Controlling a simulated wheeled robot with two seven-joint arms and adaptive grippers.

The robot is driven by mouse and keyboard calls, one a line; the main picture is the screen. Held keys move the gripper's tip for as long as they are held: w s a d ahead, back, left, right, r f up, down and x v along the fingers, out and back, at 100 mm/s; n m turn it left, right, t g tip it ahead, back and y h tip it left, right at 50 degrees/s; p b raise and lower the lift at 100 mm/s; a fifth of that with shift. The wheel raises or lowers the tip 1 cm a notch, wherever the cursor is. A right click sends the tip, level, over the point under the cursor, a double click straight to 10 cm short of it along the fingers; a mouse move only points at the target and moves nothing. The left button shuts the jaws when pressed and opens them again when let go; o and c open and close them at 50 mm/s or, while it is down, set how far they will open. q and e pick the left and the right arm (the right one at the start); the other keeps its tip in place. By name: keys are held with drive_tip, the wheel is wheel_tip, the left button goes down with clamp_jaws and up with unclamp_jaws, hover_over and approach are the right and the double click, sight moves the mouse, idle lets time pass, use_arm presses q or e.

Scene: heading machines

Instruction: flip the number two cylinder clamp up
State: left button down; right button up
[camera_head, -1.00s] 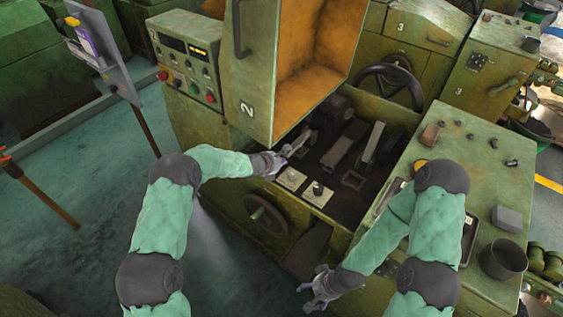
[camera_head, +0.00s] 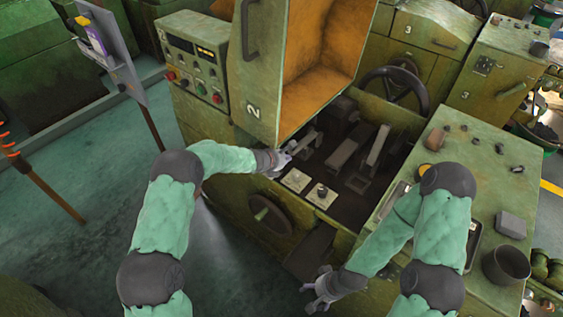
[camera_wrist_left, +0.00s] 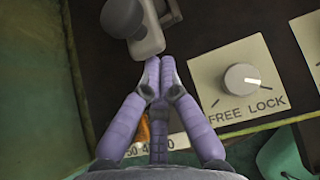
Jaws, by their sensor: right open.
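The clamp (camera_head: 304,143) of machine number two is a grey metal lever inside the open machine bay, behind the "2" panel's lower edge. In the left wrist view its pale end (camera_wrist_left: 148,42) and a dark round knob (camera_wrist_left: 124,17) show at the top. My left gripper (camera_head: 288,152) is at the clamp's near end. In the left wrist view its purple fingers (camera_wrist_left: 160,62) are together, tips right at the lower edge of the pale end; I see nothing clearly between them. My right gripper (camera_head: 316,296) is open and empty, low in front of the machine.
A FREE/LOCK knob plate (camera_wrist_left: 240,80) lies right of my left fingers. The raised orange-lined cover (camera_head: 315,75) hangs above the bay. A handwheel (camera_head: 268,212) is on the front. A dark cup (camera_head: 506,264) stands on the right-hand cabinet.

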use_arm(q)
drive_tip(key=v, duration=1.1)
drive_tip(key=shift+s+a+r, duration=0.15)
drive_tip(key=shift+s+a, duration=0.05)
drive_tip(key=shift+s, duration=0.1)
